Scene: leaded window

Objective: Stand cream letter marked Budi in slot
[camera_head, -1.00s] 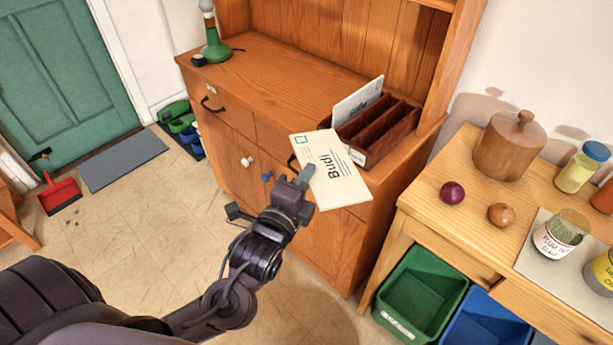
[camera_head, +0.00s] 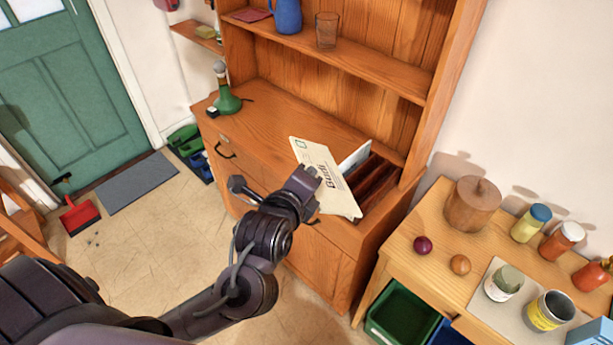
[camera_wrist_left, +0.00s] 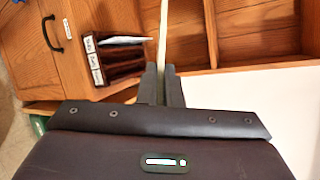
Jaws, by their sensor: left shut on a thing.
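My left gripper (camera_head: 306,183) is shut on the cream letter marked Budi (camera_head: 325,176) and holds it tilted above the front of the dresser. In the left wrist view the letter (camera_wrist_left: 164,40) shows edge-on between the fingers (camera_wrist_left: 161,82). The dark wooden letter rack (camera_head: 378,186) stands on the dresser top, partly hidden behind the letter. Its slots and small front labels show in the left wrist view (camera_wrist_left: 94,58). A white letter (camera_head: 354,158) stands in one of its slots. The held letter looks apart from the rack. My right gripper is not in view.
The dresser (camera_head: 290,125) has upper shelves with a blue jug (camera_head: 287,16) and a glass (camera_head: 327,30). A green lamp-like object (camera_head: 226,100) stands at its left end. A side table (camera_head: 425,265) at right holds a wooden pot (camera_head: 472,205), jars and tins.

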